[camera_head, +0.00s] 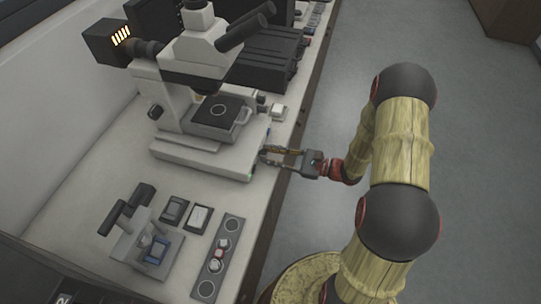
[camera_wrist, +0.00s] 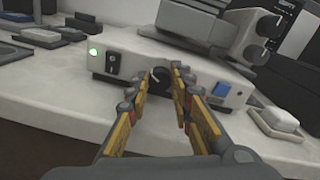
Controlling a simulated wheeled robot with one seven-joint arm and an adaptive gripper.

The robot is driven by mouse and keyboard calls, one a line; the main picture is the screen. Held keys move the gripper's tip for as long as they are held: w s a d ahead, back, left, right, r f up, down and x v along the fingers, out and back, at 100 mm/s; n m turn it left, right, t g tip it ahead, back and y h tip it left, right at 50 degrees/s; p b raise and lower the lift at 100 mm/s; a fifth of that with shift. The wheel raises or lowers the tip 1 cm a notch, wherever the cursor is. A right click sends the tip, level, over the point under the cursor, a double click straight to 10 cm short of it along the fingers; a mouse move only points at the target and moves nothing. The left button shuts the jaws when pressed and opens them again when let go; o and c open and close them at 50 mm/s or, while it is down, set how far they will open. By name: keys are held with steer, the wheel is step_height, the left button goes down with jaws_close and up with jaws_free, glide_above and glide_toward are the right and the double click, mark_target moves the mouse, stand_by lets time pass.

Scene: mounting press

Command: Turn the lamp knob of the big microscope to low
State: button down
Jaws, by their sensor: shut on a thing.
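The big microscope (camera_head: 195,85) is white with black parts and stands on the bench in the head view. Its white base also shows in the wrist view (camera_wrist: 205,62). The lamp knob (camera_wrist: 160,75) is a dark round knob with a light mark on the front of the base. A green light (camera_wrist: 93,52) and a black switch (camera_wrist: 112,64) are left of it, a blue button (camera_wrist: 221,89) right of it. My gripper (camera_wrist: 161,80) is at the base front, its fingers either side of the knob and shut on it. In the head view my gripper (camera_head: 268,155) reaches in from the right; the fingers partly hide the knob.
A white block on a dish (camera_wrist: 280,120) sits right of my gripper.

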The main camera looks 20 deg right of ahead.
steer(key=n+b, duration=0.3)
steer(key=n, duration=0.3)
steer(key=shift+f, duration=0.1)
steer(key=n+b, duration=0.4)
steer(key=n, duration=0.1)
steer(key=shift+s+n+h, duration=0.15)
steer(key=shift+n+h, duration=0.15)
steer(key=shift+n, duration=0.1)
stand_by(0.3)
steer(key=c, duration=1.7)
jaws_free()
steer(key=shift+o, duration=0.7)
